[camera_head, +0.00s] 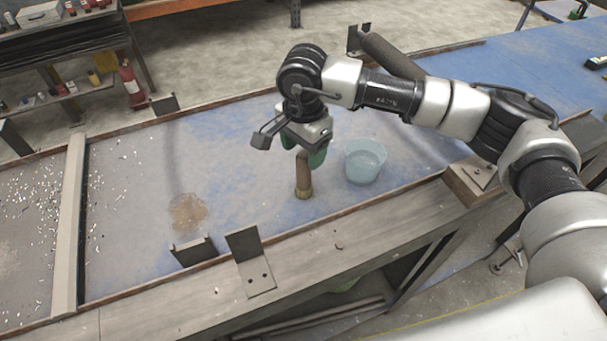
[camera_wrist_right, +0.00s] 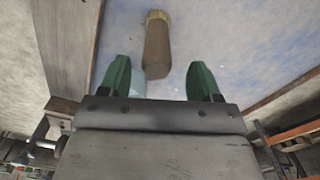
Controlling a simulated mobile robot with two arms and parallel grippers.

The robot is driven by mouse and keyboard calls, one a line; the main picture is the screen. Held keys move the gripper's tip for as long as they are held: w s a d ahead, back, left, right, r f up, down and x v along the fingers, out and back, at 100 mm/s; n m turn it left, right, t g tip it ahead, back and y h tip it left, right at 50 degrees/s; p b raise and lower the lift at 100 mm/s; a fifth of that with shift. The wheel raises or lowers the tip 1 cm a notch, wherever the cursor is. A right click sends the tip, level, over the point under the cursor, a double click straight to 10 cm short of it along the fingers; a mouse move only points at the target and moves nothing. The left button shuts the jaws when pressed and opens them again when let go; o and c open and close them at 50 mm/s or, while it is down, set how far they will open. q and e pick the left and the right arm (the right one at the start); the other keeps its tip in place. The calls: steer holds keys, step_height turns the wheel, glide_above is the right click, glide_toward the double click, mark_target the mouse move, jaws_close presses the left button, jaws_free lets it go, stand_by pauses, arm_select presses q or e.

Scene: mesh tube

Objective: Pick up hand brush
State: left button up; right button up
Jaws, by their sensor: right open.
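The hand brush (camera_head: 303,180) is a brown, roughly cylindrical brush standing upright on the blue-stained table, with a paler band at its bottom. My right gripper (camera_head: 303,153) is above it with green fingers, close to its upper end. In the right wrist view, the brush (camera_wrist_right: 157,45) lies ahead of the gap between the two spread green fingers (camera_wrist_right: 160,72), slightly left of the middle. The fingers are open and hold nothing. I cannot tell whether one touches the brush. My left gripper is not in view.
A light blue translucent bucket (camera_head: 365,163) stands close to the right of the brush. A brown debris pile (camera_head: 188,212) lies to the left. Metal brackets (camera_head: 250,262) stand along the table's near wooden edge. The table between pile and brush is clear.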

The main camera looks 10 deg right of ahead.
mark_target(303, 165)
steer(key=f, duration=0.1)
steer(key=f+p, duration=0.1)
steer(key=f, duration=0.1)
steer(key=shift+s+f+p, duration=0.3)
steer(key=shift+p, duration=0.05)
steer(key=shift+f, duration=0.3)
steer(key=shift+w+a+f, duration=0.1)
steer(key=shift+f, duration=0.1)
steer(key=c, duration=1)
steer(key=shift+r, duration=0.2)
